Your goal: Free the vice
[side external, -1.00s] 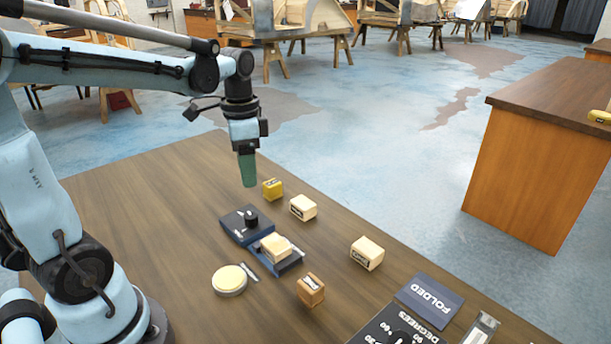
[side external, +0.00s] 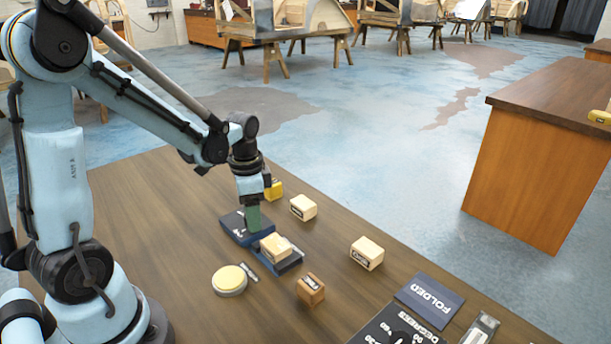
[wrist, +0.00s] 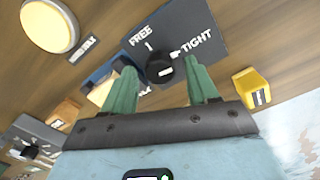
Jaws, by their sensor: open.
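The vice (side external: 290,263) is a dark blue device on the table, with a cream block (side external: 275,247) seated in it. Its dark panel (wrist: 198,22) reads FREE and TIGHT in the wrist view and carries a round black knob (wrist: 159,68). The knob has a white mark; its exact setting is hard to tell. My gripper (side external: 253,226) is low over the panel, pointing down, and hides the knob in the side view. In the wrist view its green fingers (wrist: 160,70) are apart, one on each side of the knob. Contact cannot be told.
A yellow block (side external: 275,190) stands just behind my gripper. Cream blocks (side external: 303,207) (side external: 367,253) and an orange-brown block (side external: 311,289) stand to the right. A round cream-topped button (side external: 229,280) is at front left. A FOLDED plate (side external: 430,299) and a DEGREES dial panel (side external: 400,328) lie at front right.

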